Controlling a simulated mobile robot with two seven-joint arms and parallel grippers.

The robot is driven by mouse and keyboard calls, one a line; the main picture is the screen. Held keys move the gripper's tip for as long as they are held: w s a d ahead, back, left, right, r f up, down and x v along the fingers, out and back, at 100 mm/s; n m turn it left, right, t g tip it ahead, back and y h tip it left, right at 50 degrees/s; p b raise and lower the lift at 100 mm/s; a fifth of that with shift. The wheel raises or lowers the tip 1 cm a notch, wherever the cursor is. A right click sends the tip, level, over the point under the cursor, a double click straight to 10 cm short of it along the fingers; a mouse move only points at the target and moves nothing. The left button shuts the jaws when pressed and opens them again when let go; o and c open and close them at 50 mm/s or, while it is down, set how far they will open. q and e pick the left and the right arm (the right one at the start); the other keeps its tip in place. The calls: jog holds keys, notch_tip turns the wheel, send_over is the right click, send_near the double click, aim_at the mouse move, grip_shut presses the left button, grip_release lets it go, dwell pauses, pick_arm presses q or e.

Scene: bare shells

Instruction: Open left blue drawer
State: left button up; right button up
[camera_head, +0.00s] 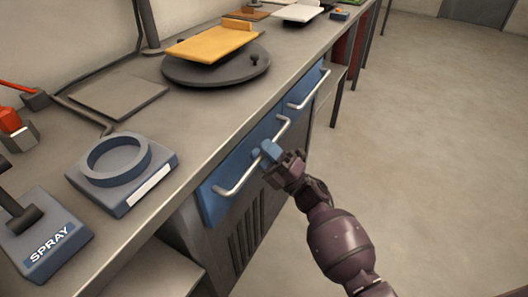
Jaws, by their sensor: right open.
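The left blue drawer (210,204) is under the counter's front edge, its front looking flush with the cabinet. Its long pale bar handle (231,191) runs along the front. My right gripper (263,152), with blue fingertips, is open at the middle of this handle and covers part of it. I cannot tell whether the bar lies between the fingers or whether they touch it. My left gripper is not in view.
A second blue drawer (318,84) with its own handle is farther right. The grey counter (190,122) carries a round dark plate (215,75), a ring-topped block (118,165) and a spray stand (38,240). The floor (430,140) to the right is clear.

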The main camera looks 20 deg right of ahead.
grip_shut()
dwell(0.4)
